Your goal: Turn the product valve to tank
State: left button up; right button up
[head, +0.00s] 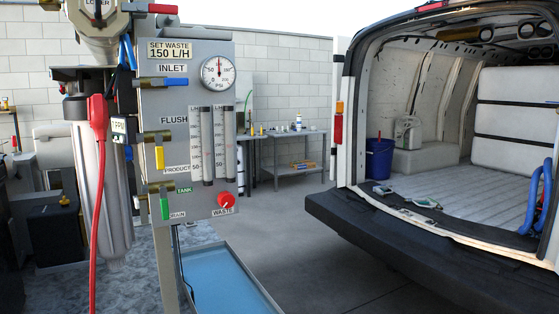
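The product valve is on the grey upright panel (205,130), below the PRODUCT label (177,169). Its green handle (165,208) hangs straight down, beside the DRAIN label (177,214). The small green TANK label (184,190) is above that, to the right of the brass valve body (157,188). Neither of my grippers is in view, and nothing is touching the handle.
Above are a yellow flush handle (159,157) pointing down and a blue inlet handle (175,82) lying level. A red waste knob (227,200) is at lower right. A filter housing with red hose (97,180) stands close left. A blue tray (225,278) lies below.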

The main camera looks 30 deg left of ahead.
aim_at(165, 212)
jog(key=k+j+u, duration=0.1)
jog(key=j+u, duration=0.6)
jog(key=u, duration=0.2)
jog(key=j+u, duration=0.4)
